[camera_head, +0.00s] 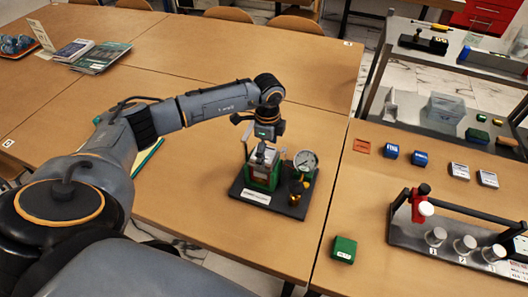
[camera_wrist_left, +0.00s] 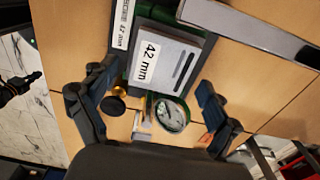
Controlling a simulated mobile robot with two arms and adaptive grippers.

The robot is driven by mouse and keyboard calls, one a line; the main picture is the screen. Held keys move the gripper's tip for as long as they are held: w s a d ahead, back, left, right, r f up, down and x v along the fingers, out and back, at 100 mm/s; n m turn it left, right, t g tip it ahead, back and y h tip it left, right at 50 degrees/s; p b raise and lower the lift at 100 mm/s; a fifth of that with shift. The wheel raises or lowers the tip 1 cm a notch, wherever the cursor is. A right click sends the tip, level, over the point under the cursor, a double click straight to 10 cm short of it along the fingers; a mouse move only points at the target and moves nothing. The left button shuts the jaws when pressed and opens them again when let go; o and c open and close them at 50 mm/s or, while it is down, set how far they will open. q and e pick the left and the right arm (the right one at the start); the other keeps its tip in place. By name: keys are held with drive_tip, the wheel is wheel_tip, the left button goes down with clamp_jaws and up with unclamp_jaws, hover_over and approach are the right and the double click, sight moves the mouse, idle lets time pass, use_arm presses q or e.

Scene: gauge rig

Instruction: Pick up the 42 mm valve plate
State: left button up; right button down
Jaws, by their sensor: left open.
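The valve plate (camera_wrist_left: 165,60) is a grey block with a white "42 mm" label in the left wrist view. It sits in a green holder on the black gauge rig base (camera_head: 235,187); in the head view its grey part (camera_head: 265,156) shows just below my left gripper (camera_head: 262,146). My left gripper is open above the rig. In the left wrist view its fingers (camera_wrist_left: 155,85) stand apart on either side of the plate, with nothing held between them. The arm and gripper partly hide the plate in the head view. My right gripper is not in view.
A round dial gauge (camera_head: 306,160) and a brass fitting (camera_head: 297,188) stand on the rig beside the plate. A green block (camera_head: 343,249) lies on the table to the right. A rack with a red-and-black lever (camera_head: 421,200) stands farther right. The table left of the rig is mostly clear.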

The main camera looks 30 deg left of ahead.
use_arm(q)
drive_tip(key=c, duration=1.3)
drive_tip(key=shift+c, duration=0.3)
drive_tip(key=shift+r, duration=0.15)
